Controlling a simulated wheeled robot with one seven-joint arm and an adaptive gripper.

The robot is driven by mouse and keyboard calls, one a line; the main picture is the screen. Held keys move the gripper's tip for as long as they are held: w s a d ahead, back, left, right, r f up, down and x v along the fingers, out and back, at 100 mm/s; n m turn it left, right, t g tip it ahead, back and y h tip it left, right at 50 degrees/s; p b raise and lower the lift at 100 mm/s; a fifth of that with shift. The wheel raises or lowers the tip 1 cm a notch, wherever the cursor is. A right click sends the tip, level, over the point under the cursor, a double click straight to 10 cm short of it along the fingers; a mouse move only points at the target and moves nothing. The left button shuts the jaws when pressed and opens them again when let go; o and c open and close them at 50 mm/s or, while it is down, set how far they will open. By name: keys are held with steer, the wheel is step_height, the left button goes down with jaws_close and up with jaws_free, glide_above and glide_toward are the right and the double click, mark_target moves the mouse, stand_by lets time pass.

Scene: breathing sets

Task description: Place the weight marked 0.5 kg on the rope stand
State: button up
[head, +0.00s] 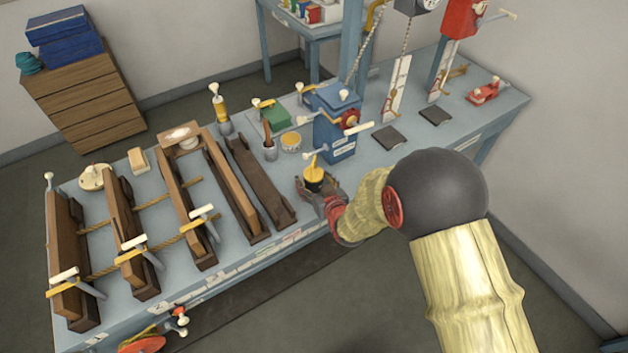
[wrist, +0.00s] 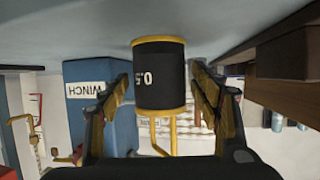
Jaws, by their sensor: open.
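The weight is a black cylinder with yellow ends and a yellow handle. It stands on the bench (head: 272,214) near its front edge in the head view (head: 314,179). In the wrist view, which is upside down, the weight (wrist: 159,80) shows "0.5" on its side. My gripper (head: 322,190) is open around it, with one finger on each side and a gap visible at both sides in the wrist view (wrist: 160,92). Brown wooden frames (head: 125,238) with ropes strung between them stand on the left; I cannot tell which part is the rope stand.
A blue winch box (head: 336,123) stands just behind the weight. A dark wooden beam (head: 261,180) lies close to its left. Dark pads (head: 389,138) and upright scales (head: 397,90) are at the right. The bench front right of the weight is largely clear.

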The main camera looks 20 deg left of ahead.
steer(key=shift+r, duration=0.2)
steer(key=p+v, duration=0.1)
steer(key=v, duration=1.1)
steer(key=shift+p, duration=0.3)
steer(key=shift+f, duration=0.15)
stand_by(0.8)
